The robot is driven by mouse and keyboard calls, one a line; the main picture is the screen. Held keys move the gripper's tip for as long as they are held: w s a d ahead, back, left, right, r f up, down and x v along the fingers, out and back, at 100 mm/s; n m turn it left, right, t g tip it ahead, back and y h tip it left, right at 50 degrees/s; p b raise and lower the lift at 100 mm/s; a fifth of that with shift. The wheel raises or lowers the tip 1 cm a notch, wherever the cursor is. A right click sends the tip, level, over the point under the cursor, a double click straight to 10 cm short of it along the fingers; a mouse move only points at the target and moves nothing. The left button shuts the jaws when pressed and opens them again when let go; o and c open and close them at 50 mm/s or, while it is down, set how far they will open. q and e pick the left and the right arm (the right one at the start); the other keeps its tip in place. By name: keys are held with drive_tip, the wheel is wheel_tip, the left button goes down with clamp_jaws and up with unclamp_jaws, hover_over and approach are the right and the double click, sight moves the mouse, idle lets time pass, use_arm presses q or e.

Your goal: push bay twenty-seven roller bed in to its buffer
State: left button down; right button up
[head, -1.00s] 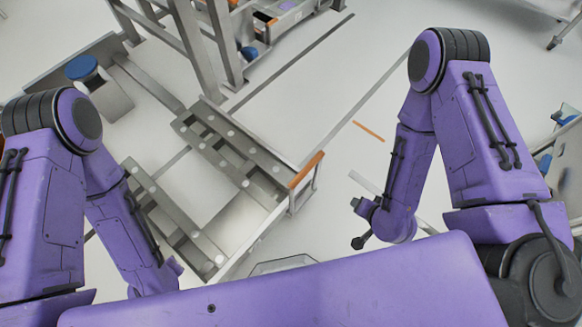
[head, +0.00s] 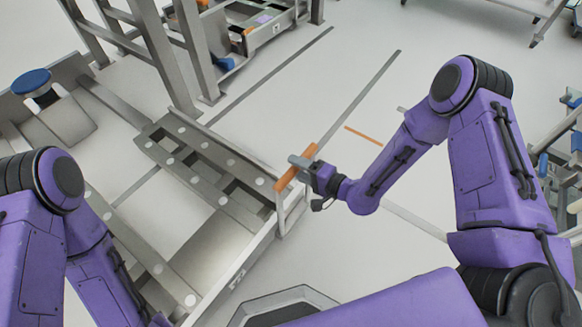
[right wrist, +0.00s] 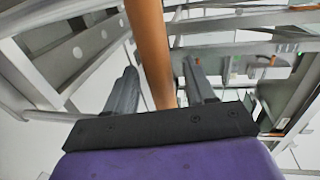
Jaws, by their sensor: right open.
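The roller bed (head: 205,178) is a grey metal frame with round rollers along its rails, left of centre in the head view. An orange handle bar (head: 288,180) stands at its near right corner. My right gripper (head: 309,168) is open at this bar. In the right wrist view the orange bar (right wrist: 150,45) runs between its two open fingers; contact is not clear. A blue-topped round buffer (head: 32,82) is at the frame's far left end, apart from the rollers. My left arm reaches down at the left; its gripper is out of view.
Grey uprights (head: 160,50) of a rack stand behind the bed. Another unit with blue and orange parts (head: 255,25) is at the back. Pale floor with grey lines and an orange strip (head: 363,136) is clear to the right. Shelving (head: 565,150) stands at the right edge.

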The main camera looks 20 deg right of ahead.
drive_tip(key=shift+x, duration=1.55)
clamp_jaws()
